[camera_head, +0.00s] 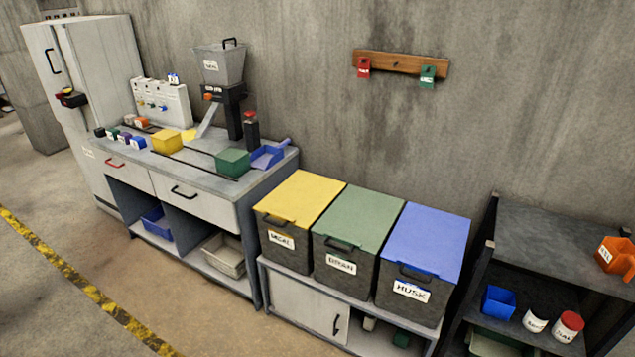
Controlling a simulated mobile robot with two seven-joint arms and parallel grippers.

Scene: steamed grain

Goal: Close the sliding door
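A light grey sliding door (305,305) with a dark vertical handle (337,325) sits in the front of the low cabinet (285,268) below three lidded bins. The door covers the left part of the cabinet front. To its right the front is open, and a pale item (369,323) and a dark green item (401,339) show inside. The cabinet's lower right is cut off by the picture's bottom edge. Neither of my grippers is in view.
Bins with yellow (302,197), green (357,217) and blue (425,241) lids stand on the cabinet. A workbench (190,200) stands left, a dark shelf (560,235) right. Floor with a yellow-black stripe (75,275) is clear at front left.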

